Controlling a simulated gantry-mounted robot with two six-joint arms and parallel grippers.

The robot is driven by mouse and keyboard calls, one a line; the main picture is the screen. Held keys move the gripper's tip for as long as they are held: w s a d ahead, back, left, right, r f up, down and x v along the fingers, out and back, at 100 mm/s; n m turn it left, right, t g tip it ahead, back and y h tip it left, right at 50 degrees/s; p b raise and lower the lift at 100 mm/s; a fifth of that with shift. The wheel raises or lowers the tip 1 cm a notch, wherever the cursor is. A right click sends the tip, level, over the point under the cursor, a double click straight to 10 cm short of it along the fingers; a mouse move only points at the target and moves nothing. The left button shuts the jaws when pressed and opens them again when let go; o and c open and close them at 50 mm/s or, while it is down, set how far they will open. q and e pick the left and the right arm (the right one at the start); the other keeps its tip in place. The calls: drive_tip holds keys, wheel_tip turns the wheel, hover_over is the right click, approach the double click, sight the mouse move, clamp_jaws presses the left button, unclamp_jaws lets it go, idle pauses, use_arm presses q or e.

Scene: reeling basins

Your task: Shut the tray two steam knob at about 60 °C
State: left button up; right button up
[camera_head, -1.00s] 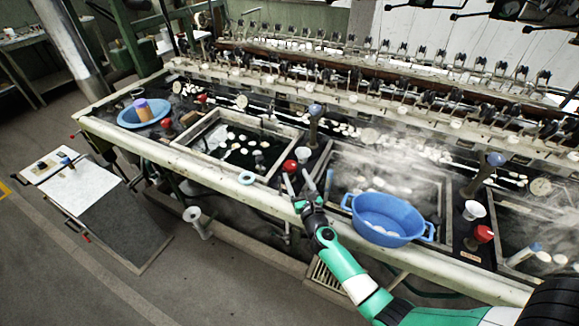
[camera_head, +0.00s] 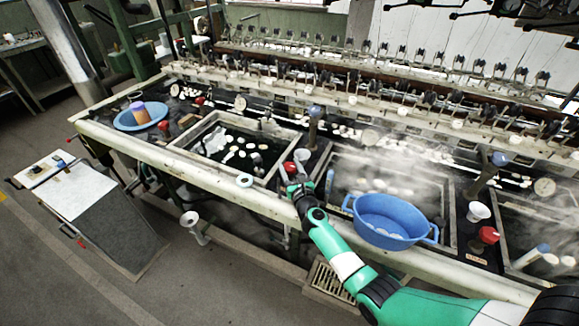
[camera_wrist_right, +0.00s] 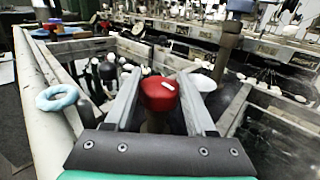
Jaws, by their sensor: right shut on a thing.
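A red steam knob (camera_head: 290,168) stands on the strip between the middle tray and the steaming tray in the head view. In the right wrist view the red knob (camera_wrist_right: 159,92), with a pale mark on its top, sits between my two fingers. My right gripper (camera_wrist_right: 158,98) is shut on it; in the head view the gripper (camera_head: 294,178) reaches it from the front. A white cup (camera_head: 302,155) stands close beside the knob. My left gripper is not in view. No temperature reading is legible.
A blue basin (camera_head: 388,218) sits on the front edge of the steaming tray, right of my arm. A pale blue ring (camera_head: 245,180) lies on the front ledge to the left. Another red knob (camera_head: 488,235) stands farther right. Steam drifts over the right trays.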

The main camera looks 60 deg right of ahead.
drive_tip(key=shift+f+m+g+h+b, duration=0.2)
drive_tip(key=shift+m+g+h+b, duration=0.3)
drive_tip(key=shift+g+b, duration=0.15)
clamp_jaws()
drive_tip(key=shift+r+m+g+h, duration=0.15)
drive_tip(key=shift+m+g+h, duration=0.15)
drive_tip(key=shift+g, duration=0.05)
drive_tip(key=o, duration=1)
unclamp_jaws()
drive_tip(key=shift+o, duration=0.2)
drive_tip(key=shift+r, duration=0.1)
